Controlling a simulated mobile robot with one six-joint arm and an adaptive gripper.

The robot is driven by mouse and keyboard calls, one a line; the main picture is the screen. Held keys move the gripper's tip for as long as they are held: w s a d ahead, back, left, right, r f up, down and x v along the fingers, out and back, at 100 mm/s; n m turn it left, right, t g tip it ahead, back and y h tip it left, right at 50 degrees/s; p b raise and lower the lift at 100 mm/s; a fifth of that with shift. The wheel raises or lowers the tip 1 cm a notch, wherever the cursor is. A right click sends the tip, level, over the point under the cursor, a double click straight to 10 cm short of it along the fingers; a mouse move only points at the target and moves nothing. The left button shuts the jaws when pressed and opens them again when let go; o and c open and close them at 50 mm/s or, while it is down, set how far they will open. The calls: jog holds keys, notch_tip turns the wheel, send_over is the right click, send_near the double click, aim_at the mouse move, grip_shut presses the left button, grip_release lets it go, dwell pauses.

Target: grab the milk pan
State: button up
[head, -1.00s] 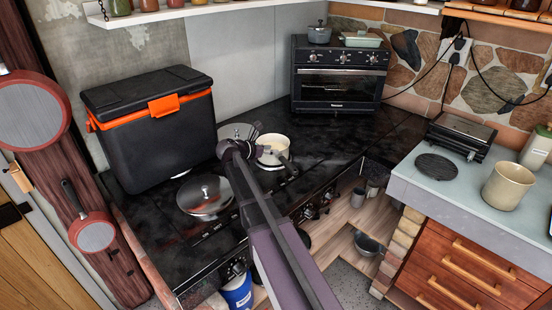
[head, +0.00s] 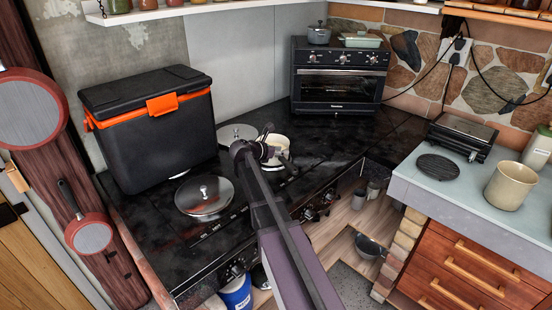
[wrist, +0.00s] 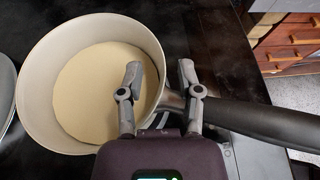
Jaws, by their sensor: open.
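The milk pan (head: 281,141) is cream-coloured with a dark handle and stands on the black stove top; my gripper partly hides it in the head view. In the wrist view the pan (wrist: 35,85) fills the left side, looks empty, and its grey-black handle (wrist: 250,118) runs to the right. My gripper (head: 267,140) is open and empty at the pan. In the wrist view, the left fingertip of my gripper (wrist: 160,73) shows over the pan's inside and the right one near the handle's root. I cannot tell whether they touch.
A lidded pan (head: 204,196) stands front left on the stove, and another round lid (head: 236,132) sits just left of the milk pan. A black and orange cooler (head: 150,125) is at the left. A toaster oven (head: 338,78) stands behind. The stove top right of the pan is clear.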

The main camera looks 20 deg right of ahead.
jog(key=shift+d, duration=0.2)
dwell(0.4)
grip_shut()
